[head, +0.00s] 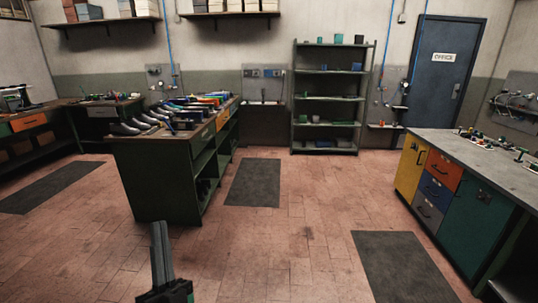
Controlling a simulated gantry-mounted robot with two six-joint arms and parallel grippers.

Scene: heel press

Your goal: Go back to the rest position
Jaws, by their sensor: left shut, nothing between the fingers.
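My left gripper (160,237) shows at the bottom of the head view, left of centre. Its two grey fingers point up and are together, with nothing between them. It is in front of the near side of the green workbench (158,180), apart from it, with floor around it in the picture. My right gripper is out of view.
Shoes (140,126) and colourful items cover the green workbench. A bench with coloured drawers (440,178) stands at the right. A green shelf rack (327,98) and a blue office door (443,72) are at the back. The tiled floor (300,240) between the benches is clear, with dark mats (400,267).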

